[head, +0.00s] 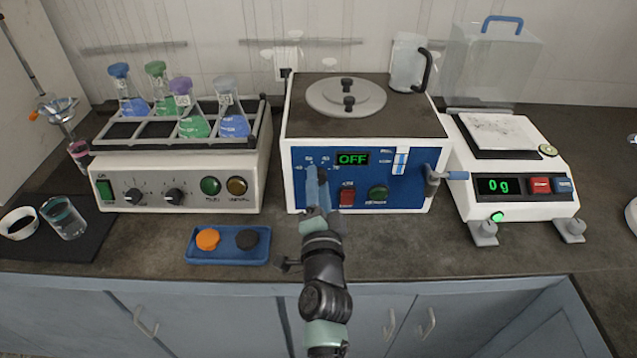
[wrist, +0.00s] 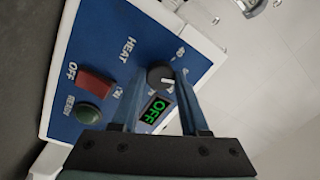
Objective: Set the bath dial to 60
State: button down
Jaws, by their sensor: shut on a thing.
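The water bath (head: 439,126) is a white box with a blue front panel, a dark top and a round grey lid. Its display (head: 352,158) reads OFF in green, and OFF also shows on it in the wrist view (wrist: 154,111). The black bath dial (wrist: 160,76) has a pale pointer mark and printed numbers around it. Which number the mark meets is too small to tell. My gripper (head: 317,174) is at the panel; in the wrist view my gripper (wrist: 160,78) has its two blue fingers on either side of the dial, shut on it. In the head view the fingers hide the dial.
A red switch (head: 347,197) and a green lamp (head: 378,194) sit just right of my fingers. A shaker with flasks (head: 180,185) stands left, a balance (head: 520,190) right. A blue tray (head: 228,258) with two caps lies in front, left of my arm.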

jog(key=shift+m+h+p, duration=0.5)
jog(key=shift+m+p, duration=0.25)
jog(key=shift+m, duration=3.85)
jog(key=shift+c, duration=2.1)
grip_release()
jog(key=shift+s, duration=0.1)
jog(key=s+f, duration=0.1)
jog(key=s, duration=1.1)
jog(key=shift+s+a, duration=0.15)
jog(key=shift+s, duration=0.25)
